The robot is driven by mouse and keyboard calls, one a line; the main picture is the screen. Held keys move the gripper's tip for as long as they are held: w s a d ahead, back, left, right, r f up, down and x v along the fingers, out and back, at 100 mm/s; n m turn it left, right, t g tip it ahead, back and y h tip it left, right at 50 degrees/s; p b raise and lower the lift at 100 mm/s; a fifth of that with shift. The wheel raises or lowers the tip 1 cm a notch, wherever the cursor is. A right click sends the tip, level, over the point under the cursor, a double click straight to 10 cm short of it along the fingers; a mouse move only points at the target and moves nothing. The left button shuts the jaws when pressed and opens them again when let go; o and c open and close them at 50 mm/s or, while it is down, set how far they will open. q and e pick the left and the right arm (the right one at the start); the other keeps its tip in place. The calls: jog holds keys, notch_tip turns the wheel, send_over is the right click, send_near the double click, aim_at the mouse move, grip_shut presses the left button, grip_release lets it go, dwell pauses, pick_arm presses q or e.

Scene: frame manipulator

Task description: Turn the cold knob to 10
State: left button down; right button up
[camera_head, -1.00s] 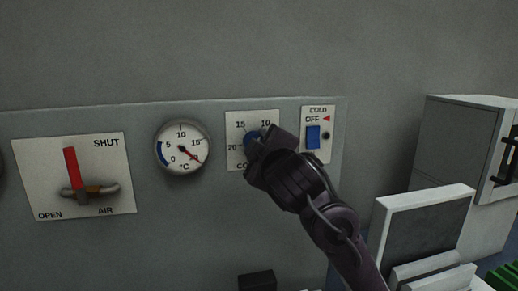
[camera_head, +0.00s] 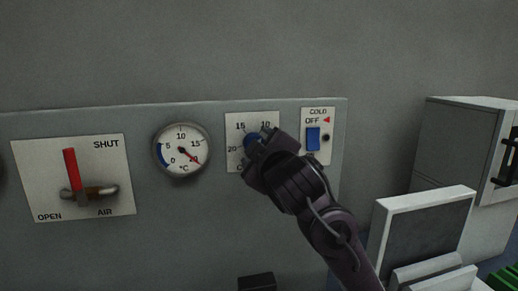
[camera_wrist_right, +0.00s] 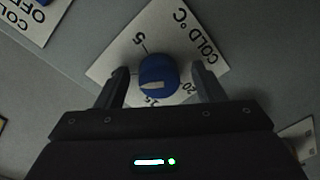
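The blue cold knob (camera_head: 252,139) sits on a white dial plate (camera_head: 234,121) marked 10, 15 and 20, partly hidden by my right gripper (camera_head: 264,148). In the right wrist view the knob (camera_wrist_right: 158,70) bears a white pointer mark on the side towards 15, slanting left. The marks 5, 15 and 20 show there; the 10 is hidden, apparently behind a finger. My right gripper (camera_wrist_right: 162,88) is open, its fingers on either side of the knob with a visible gap on each side. My left gripper is not in view.
Left of the dial is a round °C gauge (camera_head: 182,148), its needle near 20. Farther left is a red AIR lever (camera_head: 72,170). To the right is a COLD switch plate (camera_head: 318,143) with a blue rocker, close to the gripper. White cabinets (camera_head: 455,150) stand at the right.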

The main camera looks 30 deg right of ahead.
jog(key=b+v, duration=0.1)
jog(key=v, duration=0.6)
jog(key=shift+s, duration=0.4)
jog(key=shift+a, duration=0.1)
